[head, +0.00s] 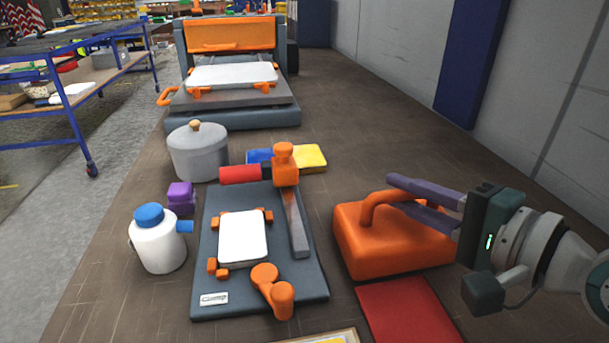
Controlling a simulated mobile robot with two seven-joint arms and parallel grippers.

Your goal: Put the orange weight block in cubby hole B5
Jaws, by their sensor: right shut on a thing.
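The orange weight block (360,242) is at the right of the head view, a wide block with an arched handle on top. My right gripper (396,193) comes in from the right and is shut on that handle, its purple fingers across it. The block is just behind a red sheet; I cannot tell if its underside touches the table. My left gripper is not in view. No cubby holes, and no label B5, can be made out.
Left of the block is a dark clamp board (315,282) with orange fittings. Further left are a white bottle (158,245), a purple block (181,198) and a grey pot (198,155). A press (232,110) stands at the back. The table (385,125) is clear behind the block.

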